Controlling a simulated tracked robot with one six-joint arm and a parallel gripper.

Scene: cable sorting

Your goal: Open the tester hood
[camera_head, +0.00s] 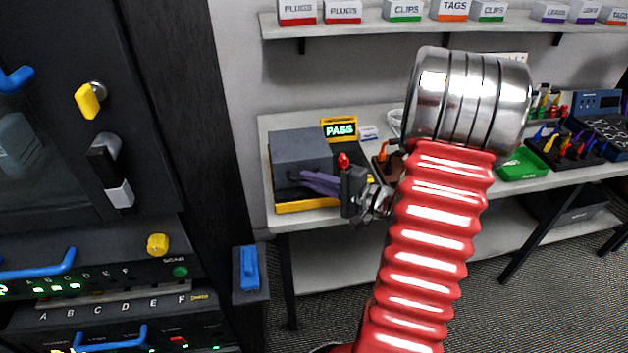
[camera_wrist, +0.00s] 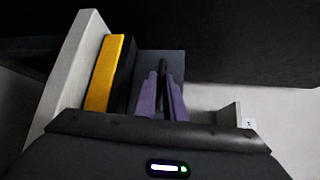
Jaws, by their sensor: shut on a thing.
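The tester stands on the left end of the table, with a yellow front base (camera_head: 305,205) and a lit PASS display (camera_head: 340,130) behind. Its dark grey hood (camera_head: 300,143) sits low over the base and looks closed. My gripper (camera_head: 293,175) reaches in from the right, its purple fingers at the hood's front. In the wrist view, the fingers (camera_wrist: 162,82) are shut on a black hood handle (camera_wrist: 162,66). The hood's face (camera_wrist: 175,62) lies behind them and the yellow base (camera_wrist: 105,75) is at left. In the head view, the fingers hide the handle.
A tall dark cabinet (camera_head: 190,110) with blue handles stands at left. A shelf (camera_head: 400,24) with labelled boxes runs above the table. A green tray (camera_head: 523,165) and a dark rack of coloured connectors (camera_head: 565,148) are at right. My red arm covers the middle of the table.

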